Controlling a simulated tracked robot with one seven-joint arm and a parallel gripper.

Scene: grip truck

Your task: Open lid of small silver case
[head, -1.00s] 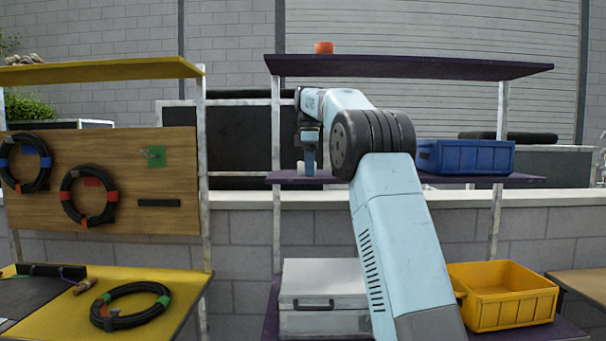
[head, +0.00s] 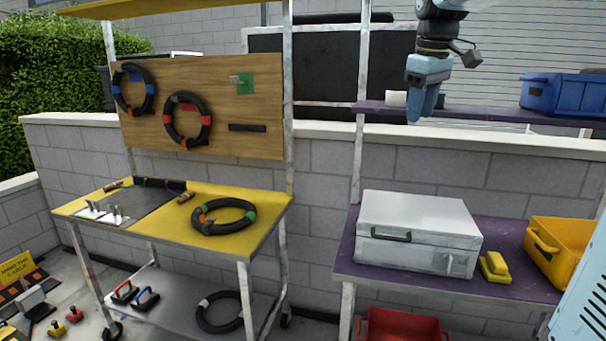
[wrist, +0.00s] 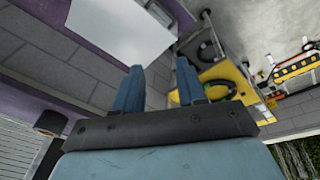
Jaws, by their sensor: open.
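The small silver case (head: 418,228) lies with its lid shut on the purple lower shelf, its black handle (head: 391,234) on the front face. Part of the case also shows at the top of the wrist view (wrist: 118,25). My gripper (head: 424,112) hangs well above the case, in front of the upper purple shelf, fingers pointing down. It touches nothing. In the wrist view my gripper's two blue fingers (wrist: 157,85) stand apart with nothing between them.
A yellow block (head: 495,267) and a yellow bin (head: 560,250) stand right of the case. A blue bin (head: 553,93) and a white roll (head: 397,99) are on the upper shelf (head: 480,114). A yellow cart (head: 255,220) with cables stands left. Air above the case is clear.

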